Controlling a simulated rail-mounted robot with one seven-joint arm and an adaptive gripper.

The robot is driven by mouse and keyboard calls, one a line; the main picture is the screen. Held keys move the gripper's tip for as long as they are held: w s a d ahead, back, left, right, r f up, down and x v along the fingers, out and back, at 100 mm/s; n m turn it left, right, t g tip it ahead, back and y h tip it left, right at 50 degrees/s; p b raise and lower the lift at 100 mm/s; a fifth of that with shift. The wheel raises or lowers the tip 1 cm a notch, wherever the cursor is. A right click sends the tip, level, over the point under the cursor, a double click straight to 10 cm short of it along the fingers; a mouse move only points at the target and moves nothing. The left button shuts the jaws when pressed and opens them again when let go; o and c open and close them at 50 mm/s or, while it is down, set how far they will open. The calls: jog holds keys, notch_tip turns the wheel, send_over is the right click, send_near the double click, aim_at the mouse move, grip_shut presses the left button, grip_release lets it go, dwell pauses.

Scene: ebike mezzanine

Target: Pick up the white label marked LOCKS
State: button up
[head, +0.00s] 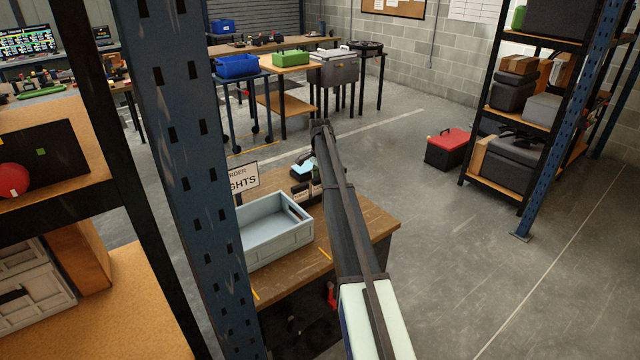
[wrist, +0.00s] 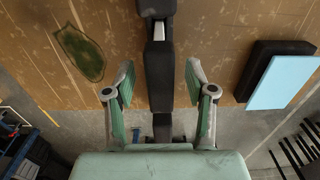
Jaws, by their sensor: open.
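My gripper (wrist: 159,74) is open in the wrist view, with one finger on either side of a narrow black item (wrist: 160,78) over the wooden bench top. A small pale piece (wrist: 159,31) shows within the black row just beyond the fingertips. I cannot read any marking on it, or tell whether it is the LOCKS label. In the head view my arm hides most of the gripper. Small white labels (head: 302,193) show beside the arm on the bench, too small to read. Nothing is seen gripped.
The wooden bench (head: 375,224) carries a grey-blue crate (head: 268,240) and a white sign (head: 243,179) ending in "GHTS". A black item with a light blue top (wrist: 284,82) lies right of the fingers. A blue rack post (head: 195,180) stands left.

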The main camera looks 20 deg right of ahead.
jog(key=shift+f, duration=0.8)
grip_shut()
jog(key=shift+r, duration=0.1)
